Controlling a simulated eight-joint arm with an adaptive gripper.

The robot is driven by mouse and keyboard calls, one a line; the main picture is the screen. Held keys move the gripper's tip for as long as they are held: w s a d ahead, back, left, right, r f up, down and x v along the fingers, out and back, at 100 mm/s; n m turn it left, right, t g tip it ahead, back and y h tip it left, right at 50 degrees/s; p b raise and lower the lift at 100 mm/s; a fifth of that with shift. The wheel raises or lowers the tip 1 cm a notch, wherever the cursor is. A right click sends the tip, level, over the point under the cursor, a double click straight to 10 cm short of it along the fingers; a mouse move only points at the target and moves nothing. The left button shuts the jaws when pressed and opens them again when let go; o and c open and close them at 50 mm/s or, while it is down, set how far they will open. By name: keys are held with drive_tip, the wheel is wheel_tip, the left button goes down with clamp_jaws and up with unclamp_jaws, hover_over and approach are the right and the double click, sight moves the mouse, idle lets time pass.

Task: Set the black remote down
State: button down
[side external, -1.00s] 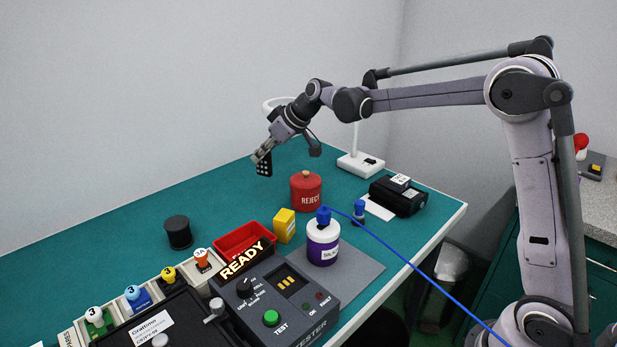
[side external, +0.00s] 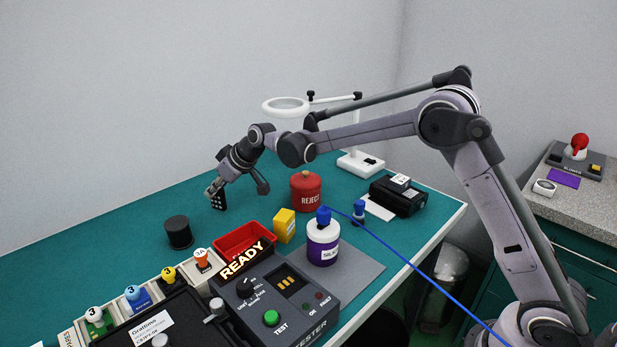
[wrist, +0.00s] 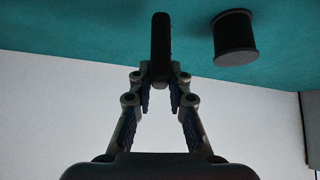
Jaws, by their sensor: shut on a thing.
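The black remote (side external: 219,200) is held upright in my gripper (side external: 213,187), low over the far left part of the green bench; I cannot tell whether its lower end touches the surface. In the wrist view the remote (wrist: 161,45) stands end-on between the fingertips of my gripper (wrist: 160,75), which are closed on it. The remote shows pale buttons on one face in the side view. Part of it is hidden by the fingers.
A black spool (side external: 178,232) stands left of the remote and also shows in the wrist view (wrist: 235,38). A red tray (side external: 243,240), a yellow box (side external: 284,226) and a red reject can (side external: 306,191) are nearer or to the right. Green bench (side external: 110,250) left of the spool is clear.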

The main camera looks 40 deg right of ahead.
sight(218, 201)
drive_tip(key=shift+f, duration=2)
drive_tip(key=shift+f, duration=0.15)
drive_tip(key=c, duration=1.3)
unclamp_jaws()
